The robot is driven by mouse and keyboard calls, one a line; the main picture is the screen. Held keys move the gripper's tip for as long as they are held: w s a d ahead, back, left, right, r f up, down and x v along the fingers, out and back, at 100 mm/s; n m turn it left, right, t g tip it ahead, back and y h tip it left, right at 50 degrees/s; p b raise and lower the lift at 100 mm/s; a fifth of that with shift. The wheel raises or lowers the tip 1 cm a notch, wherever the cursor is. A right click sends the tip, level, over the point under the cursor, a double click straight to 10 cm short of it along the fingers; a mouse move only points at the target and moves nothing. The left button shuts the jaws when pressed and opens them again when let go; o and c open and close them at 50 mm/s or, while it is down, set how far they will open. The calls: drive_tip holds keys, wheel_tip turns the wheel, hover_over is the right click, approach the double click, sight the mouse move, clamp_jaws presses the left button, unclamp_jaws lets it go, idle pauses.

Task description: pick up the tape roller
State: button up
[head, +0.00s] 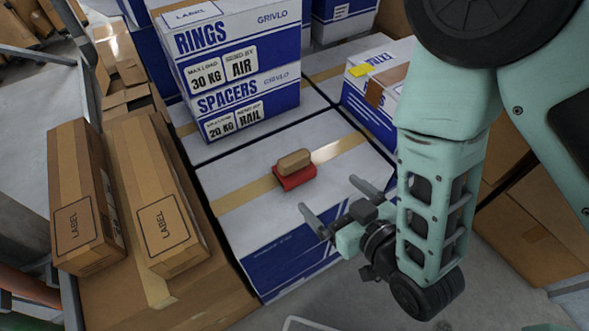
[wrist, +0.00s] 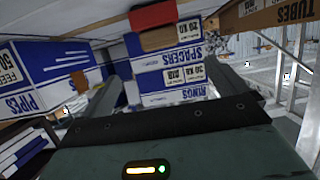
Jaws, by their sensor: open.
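The tape roller appears to be the small red-and-tan item (head: 293,172) on top of a white-and-blue box (head: 235,178) in the head view. Its tan part lies over its red part. In the wrist view, it seems to show at the top centre, red (wrist: 152,17) with tan beside it. My gripper (head: 330,196) is open and empty. It is to the right of the item and nearer the camera, apart from it, with both fingers pointing toward it. In the wrist view, my fingers (wrist: 170,82) are spread wide.
Stacked boxes marked RINGS and SPACERS (head: 240,90) stand behind the item. Another white-and-blue box (head: 372,112) stands at the back right. Two long brown cartons (head: 85,195) lie at left. The box top around the item is otherwise clear.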

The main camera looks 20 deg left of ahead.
sight(290, 155)
drive_tip(key=b+x, duration=0.1)
drive_tip(key=b, duration=0.2)
drive_tip(key=b+x, duration=0.2)
drive_tip(key=b, duration=0.1)
drive_tip(key=b+x, duration=0.1)
drive_tip(key=b, duration=0.2)
drive_tip(key=shift+w+a+f, duration=0.1)
drive_tip(key=shift+a+f, duration=0.15)
drive_tip(key=shift+f, duration=0.1)
drive_tip(key=x, duration=0.6)
drive_tip(key=shift+w+a+r, duration=0.25)
drive_tip(key=shift+p+x, duration=0.4)
drive_tip(key=shift+x, duration=2.65)
drive_tip(key=shift+w+r, duration=0.1)
drive_tip(key=c, duration=1.2)
drive_tip(key=shift+r, duration=0.1)
